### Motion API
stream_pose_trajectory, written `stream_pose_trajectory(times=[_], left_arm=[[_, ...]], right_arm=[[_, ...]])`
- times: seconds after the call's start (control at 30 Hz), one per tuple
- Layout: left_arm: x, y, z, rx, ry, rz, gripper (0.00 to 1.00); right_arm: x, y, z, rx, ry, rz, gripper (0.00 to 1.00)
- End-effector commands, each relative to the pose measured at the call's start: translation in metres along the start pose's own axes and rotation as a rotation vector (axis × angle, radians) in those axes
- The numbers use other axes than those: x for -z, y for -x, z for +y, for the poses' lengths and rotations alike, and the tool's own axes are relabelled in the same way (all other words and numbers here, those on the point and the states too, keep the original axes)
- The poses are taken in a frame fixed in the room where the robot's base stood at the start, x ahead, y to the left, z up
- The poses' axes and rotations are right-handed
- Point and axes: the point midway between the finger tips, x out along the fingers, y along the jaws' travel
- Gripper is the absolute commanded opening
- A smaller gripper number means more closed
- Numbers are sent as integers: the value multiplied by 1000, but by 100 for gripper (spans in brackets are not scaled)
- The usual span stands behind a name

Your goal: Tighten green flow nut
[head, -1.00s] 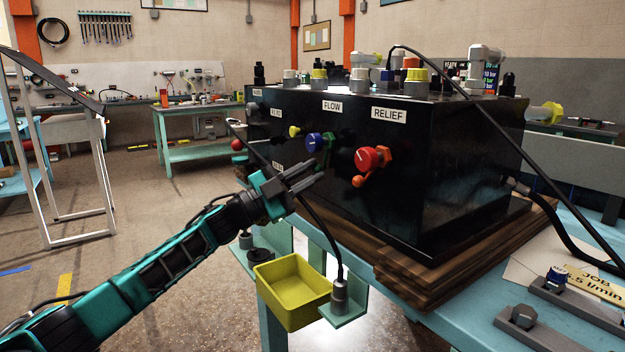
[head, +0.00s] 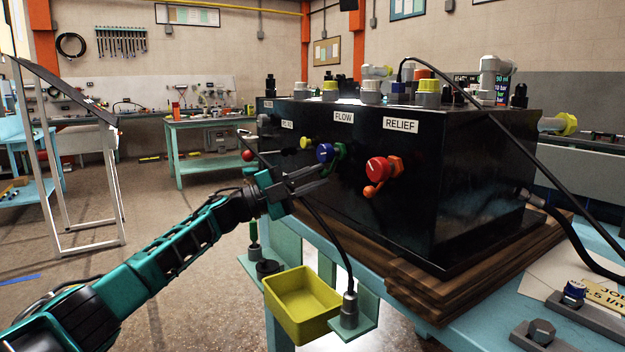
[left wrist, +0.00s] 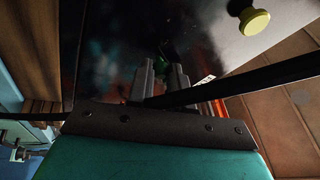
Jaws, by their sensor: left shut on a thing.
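The green flow nut (head: 341,151) sits behind the blue knob (head: 325,153) under the FLOW label on the front of the black block. My left gripper (head: 329,168) reaches up to it from the lower left, just below the blue knob. In the left wrist view a small green part of the nut (left wrist: 160,64) shows between the tips of the two grey fingers of my left gripper (left wrist: 160,72). The fingers are shut on it and hide part of it. My right gripper is not in view.
The red RELIEF knob (head: 380,169) with its orange nut (head: 396,166) is close on the right. A yellow knob (head: 306,143) is on the left. A black hose (head: 325,228) hangs below my fingers, beside a yellow bin (head: 302,305).

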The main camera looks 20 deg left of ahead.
Motion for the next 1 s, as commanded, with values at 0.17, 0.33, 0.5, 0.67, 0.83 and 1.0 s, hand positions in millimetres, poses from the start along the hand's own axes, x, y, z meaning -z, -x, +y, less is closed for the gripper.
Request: stream_pose_trajectory(times=[0.17, 0.33, 0.5, 0.67, 0.83, 1.0], left_arm=[[0, 0, 0, 1, 1, -1, 22], [0, 0, 0, 1, 1, -1, 38], [0, 0, 0, 1, 1, -1, 46], [0, 1, 0, 1, 1, -1, 46], [-1, 18, 0, 0, 2, -4, 46], [-1, 55, 0, -1, 2, -5, 46]], right_arm=[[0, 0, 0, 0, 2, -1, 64], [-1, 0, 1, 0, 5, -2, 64], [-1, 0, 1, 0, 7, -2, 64], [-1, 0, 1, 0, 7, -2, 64], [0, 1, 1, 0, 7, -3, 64], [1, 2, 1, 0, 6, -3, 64]])
